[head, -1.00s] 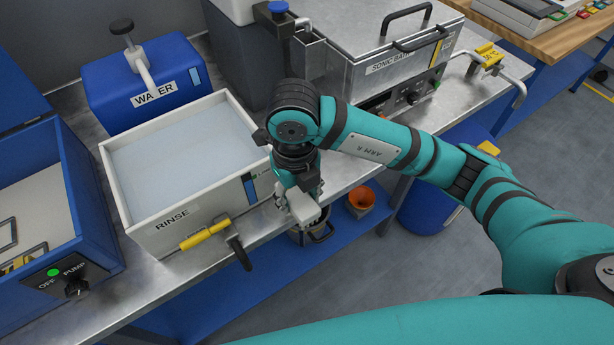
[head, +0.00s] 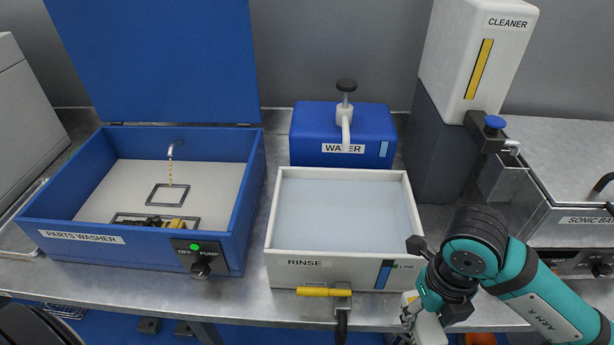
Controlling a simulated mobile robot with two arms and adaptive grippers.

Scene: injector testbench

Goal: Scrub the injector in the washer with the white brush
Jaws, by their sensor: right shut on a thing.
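The parts washer (head: 238,215) is a blue open-topped box at left with its lid up. Inside it, behind the front wall, lies a dark and yellowish part (head: 170,224) that looks like the injector; its lower side is hidden by the wall. My right gripper (head: 418,318) points down in front of the rinse tub's right corner, at the bench edge. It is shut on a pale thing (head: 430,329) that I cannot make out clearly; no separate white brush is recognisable. My left gripper is not in view.
Amber fluid falls from the washer's spout (head: 172,150). The pump lamp (head: 195,247) is green. The rinse tub (head: 285,265) stands between washer and right arm, with the water container (head: 310,150) behind it. The cleaner dispenser (head: 450,60) and sonic bath (head: 585,235) are at right.

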